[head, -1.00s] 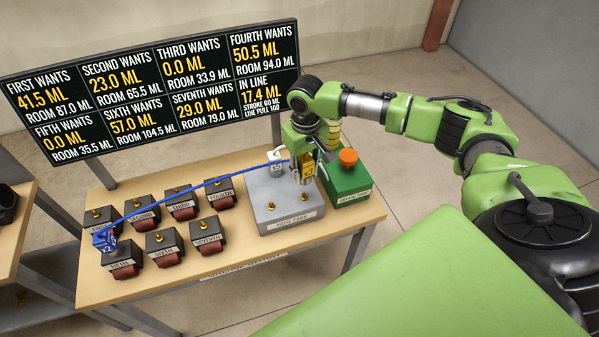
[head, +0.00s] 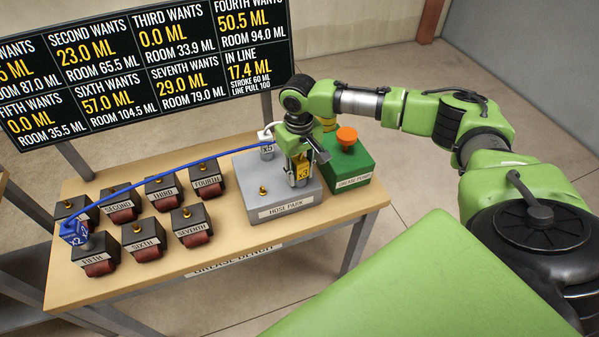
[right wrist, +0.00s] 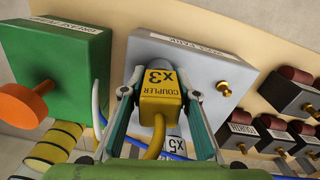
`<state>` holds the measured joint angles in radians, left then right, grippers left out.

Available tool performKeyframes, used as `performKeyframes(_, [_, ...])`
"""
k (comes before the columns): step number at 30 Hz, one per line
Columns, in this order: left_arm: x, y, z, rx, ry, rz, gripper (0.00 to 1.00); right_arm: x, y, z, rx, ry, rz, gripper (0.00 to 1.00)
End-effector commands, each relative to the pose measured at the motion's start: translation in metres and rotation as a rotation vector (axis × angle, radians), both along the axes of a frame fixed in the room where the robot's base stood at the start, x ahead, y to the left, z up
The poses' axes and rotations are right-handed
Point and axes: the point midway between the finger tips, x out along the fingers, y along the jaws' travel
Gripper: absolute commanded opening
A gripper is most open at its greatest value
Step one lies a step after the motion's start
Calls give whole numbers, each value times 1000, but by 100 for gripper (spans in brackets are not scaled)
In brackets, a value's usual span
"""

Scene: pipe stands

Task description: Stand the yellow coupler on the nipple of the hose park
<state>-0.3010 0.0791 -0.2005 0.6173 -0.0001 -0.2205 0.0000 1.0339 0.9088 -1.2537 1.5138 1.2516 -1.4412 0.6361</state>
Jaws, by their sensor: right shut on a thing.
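The yellow coupler (head: 302,174), marked x3, is held upright in my right gripper (head: 299,178), over the front right part of the grey hose park (head: 248,196). In the right wrist view the two fingers (right wrist: 161,115) close on the sides of the yellow coupler (right wrist: 160,82). One brass nipple (head: 262,190) of the hose park is bare at the front left. The front right nipple is hidden behind the coupler and gripper. I cannot tell whether the coupler touches it. My left gripper is not in view.
A white x5 coupler (head: 267,150) stands at the back of the hose park. The green grease pump (head: 345,163) with an orange knob is close on the right. Several labelled black blocks stand left. A blue hose (head: 170,170) runs to the blue coupler (head: 76,233).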

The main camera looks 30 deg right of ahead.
Motion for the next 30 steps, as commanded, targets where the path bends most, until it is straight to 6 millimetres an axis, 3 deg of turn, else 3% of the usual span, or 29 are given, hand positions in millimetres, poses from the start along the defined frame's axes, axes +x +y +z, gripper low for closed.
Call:
performKeyframes(13, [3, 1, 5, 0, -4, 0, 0, 0, 1, -2, 1, 1, 1, 7])
performKeyframes(14, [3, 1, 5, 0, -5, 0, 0, 0, 1, -2, 1, 0, 1, 31])
performKeyframes(16, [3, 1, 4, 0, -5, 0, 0, 0, 1, -3, 1, 0, 1, 48])
performKeyframes(26, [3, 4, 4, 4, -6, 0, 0, 0, 0, -2, 0, 1, 1, 48])
performKeyframes(30, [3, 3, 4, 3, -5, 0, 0, 1, 0, 8, 1, -1, 0, 48])
